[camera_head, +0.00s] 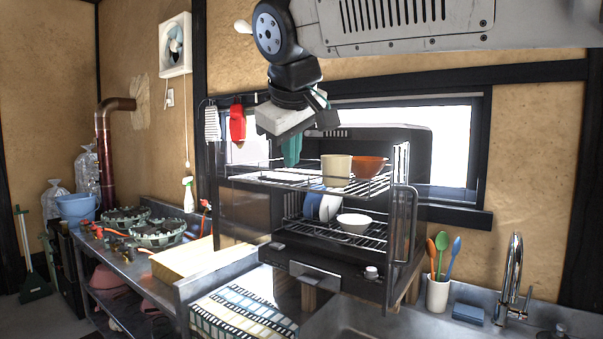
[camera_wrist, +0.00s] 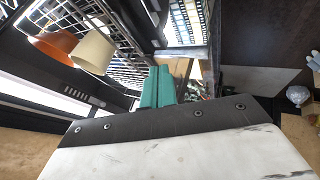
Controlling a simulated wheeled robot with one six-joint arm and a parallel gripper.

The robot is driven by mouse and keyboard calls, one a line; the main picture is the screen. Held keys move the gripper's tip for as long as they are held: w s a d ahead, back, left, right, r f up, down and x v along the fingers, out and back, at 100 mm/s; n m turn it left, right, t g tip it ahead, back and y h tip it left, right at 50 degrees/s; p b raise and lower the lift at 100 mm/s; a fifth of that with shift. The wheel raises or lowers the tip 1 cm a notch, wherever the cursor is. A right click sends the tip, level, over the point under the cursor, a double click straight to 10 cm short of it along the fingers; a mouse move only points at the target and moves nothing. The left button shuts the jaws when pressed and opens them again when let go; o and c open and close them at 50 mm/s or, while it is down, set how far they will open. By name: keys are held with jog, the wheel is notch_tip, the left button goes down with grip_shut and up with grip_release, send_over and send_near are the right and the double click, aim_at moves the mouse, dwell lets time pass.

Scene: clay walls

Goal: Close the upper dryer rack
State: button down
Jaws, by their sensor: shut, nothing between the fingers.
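The dish dryer (camera_head: 330,270) stands on the counter below the window. Its upper rack (camera_head: 285,178) is a wire shelf holding a cream cup (camera_head: 337,170) and an orange-brown bowl (camera_head: 369,166). The rack also shows in the wrist view (camera_wrist: 105,20), with the cup (camera_wrist: 92,50) and bowl (camera_wrist: 55,44) at its left. My gripper (camera_head: 291,150) points down above the left part of the upper rack; its green fingers are shut and empty. In the wrist view, the fingers (camera_wrist: 158,87) appear beside the rack's wire edge; whether they touch it I cannot tell.
The lower rack (camera_head: 365,233) holds a white bowl (camera_head: 354,223) and plates. A utensil cup (camera_head: 437,293) and a tap (camera_head: 513,280) stand right of the dryer. A stove (camera_head: 158,232) and a cutting board (camera_head: 185,260) are left. A patterned cloth (camera_head: 240,318) lies in front.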

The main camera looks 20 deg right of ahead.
aim_at(303, 185)
jog(key=w+d+f, duration=0.1)
jog(key=w+f, duration=0.1)
jog(key=w+d+f, duration=0.2)
jog(key=w+f, duration=0.1)
jog(key=w+d+f, duration=0.1)
jog(key=w+f, duration=0.1)
jog(key=shift+w+d+f, duration=0.25)
jog(key=shift+d, duration=0.15)
